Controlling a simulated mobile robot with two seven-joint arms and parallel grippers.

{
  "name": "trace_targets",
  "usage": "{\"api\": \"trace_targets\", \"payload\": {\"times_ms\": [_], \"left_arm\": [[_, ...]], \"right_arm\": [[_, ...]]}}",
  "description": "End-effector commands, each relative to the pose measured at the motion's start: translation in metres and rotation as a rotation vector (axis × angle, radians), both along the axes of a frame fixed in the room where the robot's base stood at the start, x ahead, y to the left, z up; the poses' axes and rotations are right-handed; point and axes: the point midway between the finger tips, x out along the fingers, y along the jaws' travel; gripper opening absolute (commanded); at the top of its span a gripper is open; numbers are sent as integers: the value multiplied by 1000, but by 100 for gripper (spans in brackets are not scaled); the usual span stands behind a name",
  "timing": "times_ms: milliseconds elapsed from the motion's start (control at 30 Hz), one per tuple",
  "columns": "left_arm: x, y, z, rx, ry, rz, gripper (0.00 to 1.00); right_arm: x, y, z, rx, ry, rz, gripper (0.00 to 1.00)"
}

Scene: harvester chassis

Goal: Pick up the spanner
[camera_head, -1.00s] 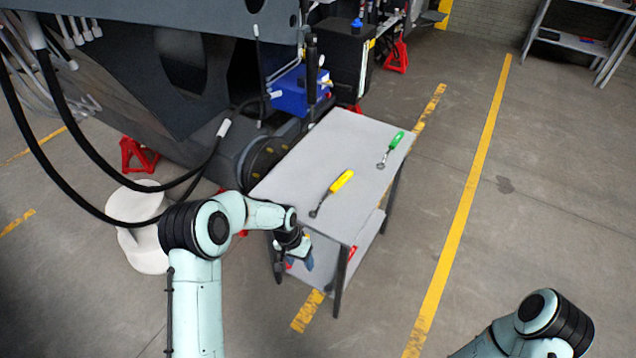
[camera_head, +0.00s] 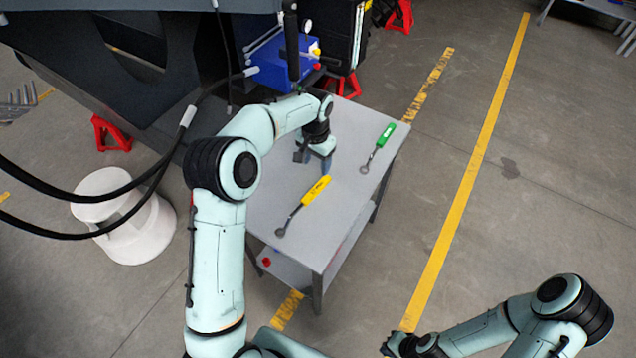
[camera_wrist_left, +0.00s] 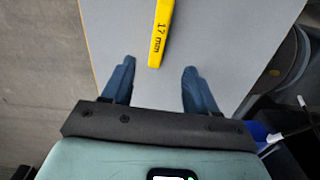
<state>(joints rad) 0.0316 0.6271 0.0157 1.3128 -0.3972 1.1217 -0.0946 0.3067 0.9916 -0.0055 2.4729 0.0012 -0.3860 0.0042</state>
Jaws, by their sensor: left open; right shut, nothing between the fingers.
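A yellow-handled spanner (camera_head: 316,191) lies on the grey table top (camera_head: 270,205), its metal end towards the near left. A green-handled spanner (camera_head: 385,136) lies further right on the same table. My left gripper (camera_head: 313,166) is open above the table, just beyond the yellow handle. In the left wrist view the yellow handle (camera_wrist_left: 161,35), marked "17 mm", lies ahead of the gap between the open fingers (camera_wrist_left: 158,66); its metal end is out of that picture. My right gripper (camera_head: 391,346) is shut and empty, low in the head view, away from the table.
The dark machine chassis (camera_head: 150,60) with hanging black hoses and a blue box (camera_head: 283,66) stands at the left and back of the table. A white round stool (camera_head: 125,225) stands left. The floor right of the table is clear.

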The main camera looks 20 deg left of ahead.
Motion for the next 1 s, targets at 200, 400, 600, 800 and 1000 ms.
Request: {"api": "trace_targets", "payload": {"times_ms": [200,400,600,800,1000], "left_arm": [[-3,0,-46,0,9,1,58],[-2,0,-72,-1,6,0,58],[-2,0,-86,-1,5,0,58],[-2,0,-116,-1,6,1,58],[-2,0,-129,0,3,0,58]], "right_arm": [[-6,0,-5,-1,8,0,0],[-7,0,-6,-1,8,0,0],[-5,0,-5,0,7,-1,0],[-2,0,-1,0,2,0,0],[-1,0,-1,0,2,0,0]]}}
